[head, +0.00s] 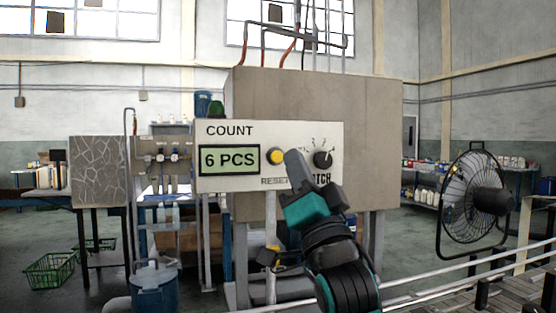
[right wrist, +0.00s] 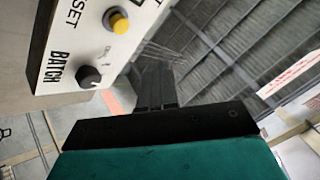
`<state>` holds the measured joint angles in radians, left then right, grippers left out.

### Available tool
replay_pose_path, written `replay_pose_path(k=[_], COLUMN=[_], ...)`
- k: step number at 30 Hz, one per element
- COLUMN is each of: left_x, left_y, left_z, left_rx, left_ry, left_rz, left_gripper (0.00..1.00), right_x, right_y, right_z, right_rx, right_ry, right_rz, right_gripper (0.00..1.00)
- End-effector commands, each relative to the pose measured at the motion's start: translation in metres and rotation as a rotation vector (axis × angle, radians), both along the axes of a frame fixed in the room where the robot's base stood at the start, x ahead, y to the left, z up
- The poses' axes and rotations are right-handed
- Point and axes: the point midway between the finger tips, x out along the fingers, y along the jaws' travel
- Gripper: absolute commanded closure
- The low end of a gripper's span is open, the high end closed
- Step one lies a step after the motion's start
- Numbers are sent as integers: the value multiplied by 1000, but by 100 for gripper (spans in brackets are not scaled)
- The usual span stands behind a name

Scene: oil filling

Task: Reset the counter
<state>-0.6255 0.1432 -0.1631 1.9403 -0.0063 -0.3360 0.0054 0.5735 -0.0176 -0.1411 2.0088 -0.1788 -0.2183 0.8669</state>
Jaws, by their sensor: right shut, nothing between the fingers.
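The counter panel (head: 230,133) is a white box on a post in front of a large grey cabinet. Its display (head: 229,160) reads 6 PCS. A yellow reset button (head: 276,156) sits right of the display, and a black batch knob (head: 323,159) is further right. My right gripper (head: 293,156) is shut and empty, its tip just right of the button in the head view. In the right wrist view the button (right wrist: 118,21) and knob (right wrist: 88,76) are beyond the shut fingers (right wrist: 154,85), which look apart from the button. My left gripper is not in view.
A black fan (head: 475,200) stands at the right. White rails (head: 450,270) and a conveyor run along the lower right. A blue drum (head: 155,287) and green baskets (head: 50,270) are on the floor at the left. The grey cabinet (head: 370,130) stands behind the panel.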

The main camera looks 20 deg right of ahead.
Motion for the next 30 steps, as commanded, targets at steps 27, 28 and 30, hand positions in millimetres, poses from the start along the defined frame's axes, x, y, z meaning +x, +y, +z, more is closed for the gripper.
replay_pose_path(k=[27,28,30], left_x=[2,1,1], left_y=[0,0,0], left_z=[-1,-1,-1], left_rx=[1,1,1], left_ry=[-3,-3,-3], left_rz=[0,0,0], left_gripper=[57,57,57], right_x=[49,49,49], right_y=[2,2,2], right_z=[0,0,0], right_rx=[1,1,1], right_ry=[-1,-1,-1], right_rz=[0,0,0], right_gripper=[100,100,100])
